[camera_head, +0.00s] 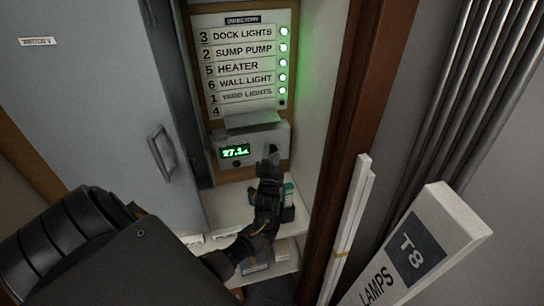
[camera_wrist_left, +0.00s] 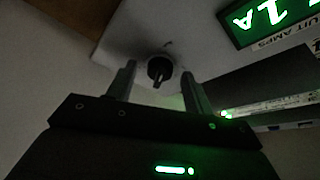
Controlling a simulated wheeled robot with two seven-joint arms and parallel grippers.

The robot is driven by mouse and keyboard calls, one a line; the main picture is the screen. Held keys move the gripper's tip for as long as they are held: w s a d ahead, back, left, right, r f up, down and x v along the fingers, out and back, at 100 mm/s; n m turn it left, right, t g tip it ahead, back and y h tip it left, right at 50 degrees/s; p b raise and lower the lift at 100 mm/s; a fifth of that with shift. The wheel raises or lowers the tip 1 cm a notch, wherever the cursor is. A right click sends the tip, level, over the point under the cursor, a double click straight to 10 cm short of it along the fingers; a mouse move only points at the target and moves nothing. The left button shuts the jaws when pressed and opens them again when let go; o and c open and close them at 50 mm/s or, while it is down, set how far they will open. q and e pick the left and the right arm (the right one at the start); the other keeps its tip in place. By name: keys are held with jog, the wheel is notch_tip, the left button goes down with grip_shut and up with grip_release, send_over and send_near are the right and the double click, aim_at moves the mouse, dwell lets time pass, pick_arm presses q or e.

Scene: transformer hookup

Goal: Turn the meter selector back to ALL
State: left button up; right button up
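The meter (camera_head: 281,138) is a pale box under the directory board, with a lit green display (camera_head: 235,152) reading about 27.1. The selector knob (camera_wrist_left: 159,70) is black and round with a raised bar, and shows on the pale face in the left wrist view. My left gripper (camera_head: 270,152) is at the right part of the meter and hides the selector in the head view. In the left wrist view its two fingers (camera_wrist_left: 157,76) are apart, one on each side of the knob, with gaps visible. I cannot read the selector's markings. My right gripper is not in view.
The directory board (camera_head: 245,60) has several lit green lamps at its right. A grey cabinet door (camera_head: 110,110) stands open at left; a brown frame (camera_head: 360,90) bounds the right. A shelf with small boxes (camera_head: 255,266) is below. A T8 lamps carton (camera_head: 415,250) stands at right.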

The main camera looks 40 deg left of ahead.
pick_arm(q)
jog(key=shift+r, duration=0.15)
jog(key=shift+r, duration=0.3)
jog(key=s+d+r+b, duration=0.2)
jog(key=s+d+r, duration=0.6)
jog(key=s+r, duration=0.3)
jog(key=shift+d+r, duration=0.25)
jog(key=shift+r, duration=0.3)
jog(key=shift+s+d, duration=0.1)
